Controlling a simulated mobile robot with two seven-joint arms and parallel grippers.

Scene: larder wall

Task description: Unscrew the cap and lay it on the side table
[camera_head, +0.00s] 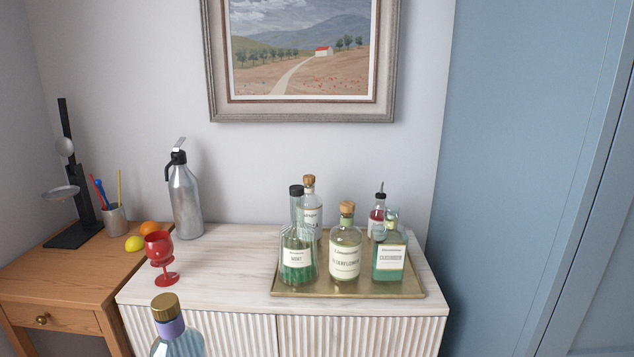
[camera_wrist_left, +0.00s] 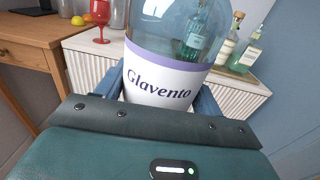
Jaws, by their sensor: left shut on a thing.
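A clear bottle with a gold-brown cap (camera_head: 165,305) and a lilac neck band stands upright in the near foreground of the head view; its lower part is cut off by the frame. The cap is on the bottle's neck. In the left wrist view the bottle (camera_wrist_left: 158,92) has a white "Glavento" label, and my left gripper (camera_wrist_left: 158,100) is shut around it, with a blue finger at each side. The wooden side table (camera_head: 50,275) is at the left of the head view; it also shows in the left wrist view (camera_wrist_left: 28,42). My right gripper is not in view.
A white cabinet (camera_head: 215,270) bears a red goblet (camera_head: 160,255), a siphon (camera_head: 185,200) and a brass tray (camera_head: 350,294) with several bottles. The side table holds a black stand (camera_head: 70,236), a pencil cup (camera_head: 115,218), a lemon (camera_head: 134,243) and an orange (camera_head: 150,228). Its front is bare.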

